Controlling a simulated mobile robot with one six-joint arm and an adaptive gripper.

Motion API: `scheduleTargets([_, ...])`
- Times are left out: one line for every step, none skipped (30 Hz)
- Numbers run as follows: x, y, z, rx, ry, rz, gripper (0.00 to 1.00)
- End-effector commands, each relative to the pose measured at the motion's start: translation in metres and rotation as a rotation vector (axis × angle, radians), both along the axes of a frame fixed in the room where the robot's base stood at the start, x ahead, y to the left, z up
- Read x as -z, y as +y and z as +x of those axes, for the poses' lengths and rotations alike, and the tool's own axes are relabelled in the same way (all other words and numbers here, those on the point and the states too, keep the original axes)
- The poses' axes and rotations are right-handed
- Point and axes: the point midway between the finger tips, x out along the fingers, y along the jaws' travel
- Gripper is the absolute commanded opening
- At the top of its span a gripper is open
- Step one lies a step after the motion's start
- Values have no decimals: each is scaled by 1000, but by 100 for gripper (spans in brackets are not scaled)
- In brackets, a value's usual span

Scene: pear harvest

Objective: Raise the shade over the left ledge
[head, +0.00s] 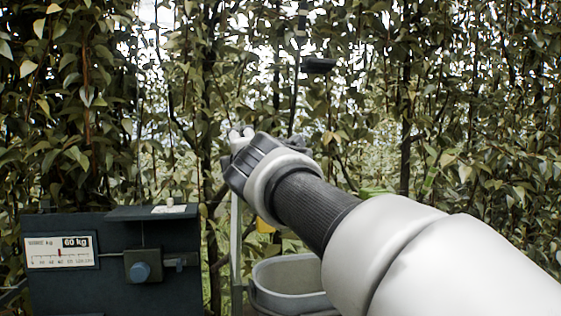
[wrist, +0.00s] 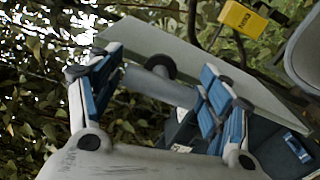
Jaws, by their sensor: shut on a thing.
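My gripper (head: 240,140) is at the top of an upright pale grey post (head: 236,240) in the head view; my arm covers much of the area behind it. In the wrist view my gripper (wrist: 160,66) has its two blue-padded fingers on either side of a grey cylindrical handle (wrist: 175,92) with a dark round end. The handle lies across the gap between the pads, beside the flat grey post (wrist: 255,95). I cannot make out a shade or the left ledge for certain in either view.
A dark weighing box (head: 110,285) with a "60 kg" dial plate and a round knob stands at lower left. A grey bin (head: 290,280) sits below my arm. A yellow tag (wrist: 242,19) hangs near the post. Dense foliage fills the background.

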Motion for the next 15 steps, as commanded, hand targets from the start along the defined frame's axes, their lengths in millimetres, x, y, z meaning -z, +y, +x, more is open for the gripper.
scheduleTargets([3,1,1,0,5,0,29])
scheduleTargets([3,1,1,0,5,0,29])
scheduleTargets([3,1,1,0,5,0,29])
scheduleTargets([3,1,1,0,5,0,29])
scheduleTargets([3,1,1,0,5,0,29])
scheduleTargets([3,1,1,0,6,1,29])
scheduleTargets([3,1,1,0,6,1,29])
scheduleTargets([3,1,1,-1,6,1,29])
scheduleTargets([3,1,1,0,6,1,74])
scheduleTargets([3,1,1,0,6,1,76])
scheduleTargets([3,1,1,0,5,0,78])
scheduleTargets([3,1,1,0,5,0,81])
scheduleTargets([3,1,1,0,5,1,83])
scheduleTargets([2,1,0,0,5,1,85])
scheduleTargets([2,1,0,0,5,1,87])
